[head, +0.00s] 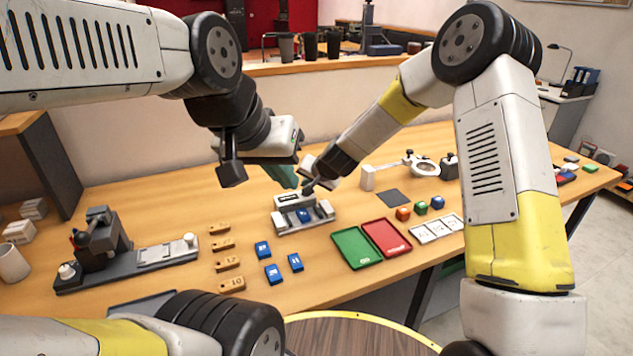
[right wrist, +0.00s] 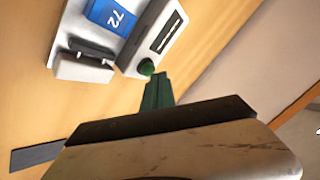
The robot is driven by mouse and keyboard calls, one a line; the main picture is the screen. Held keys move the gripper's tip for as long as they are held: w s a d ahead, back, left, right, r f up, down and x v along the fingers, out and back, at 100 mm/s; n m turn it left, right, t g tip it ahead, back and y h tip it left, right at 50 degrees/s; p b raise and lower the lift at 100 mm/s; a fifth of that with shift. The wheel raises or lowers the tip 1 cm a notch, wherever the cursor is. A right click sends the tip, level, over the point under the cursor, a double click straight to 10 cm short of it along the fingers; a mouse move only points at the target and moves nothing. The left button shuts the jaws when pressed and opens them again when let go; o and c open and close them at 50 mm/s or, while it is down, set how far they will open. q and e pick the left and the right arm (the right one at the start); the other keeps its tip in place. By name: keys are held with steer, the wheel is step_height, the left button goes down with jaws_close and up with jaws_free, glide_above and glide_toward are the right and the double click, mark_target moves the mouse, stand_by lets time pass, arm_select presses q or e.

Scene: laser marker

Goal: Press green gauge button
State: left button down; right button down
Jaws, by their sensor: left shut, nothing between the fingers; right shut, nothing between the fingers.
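The gauge (head: 290,228) is a pale grey fixture in the middle of the table, with a blue block (head: 304,215) seated in it. In the right wrist view the block (right wrist: 108,14) reads 72, and the round green button (right wrist: 146,67) sits at the near corner of the gauge's display part (right wrist: 160,38). My right gripper (head: 307,188) is shut and empty over the gauge's back edge. Its green fingertips (right wrist: 155,76) are right beside the button; I cannot tell whether they touch it. My left gripper (head: 290,181) is shut and empty, behind and above the gauge.
Green (head: 356,248) and red (head: 387,238) trays lie right of the gauge. Blue tags (head: 273,274) and wooden tags (head: 229,264) lie in front left. A dark machine (head: 100,236) stands at left. A magnifier stand (head: 425,167) and coloured cubes (head: 421,208) are at right.

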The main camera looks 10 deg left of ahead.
steer(key=shift+f, duration=0.5)
stand_by(0.8)
steer(key=shift+r, duration=3.45)
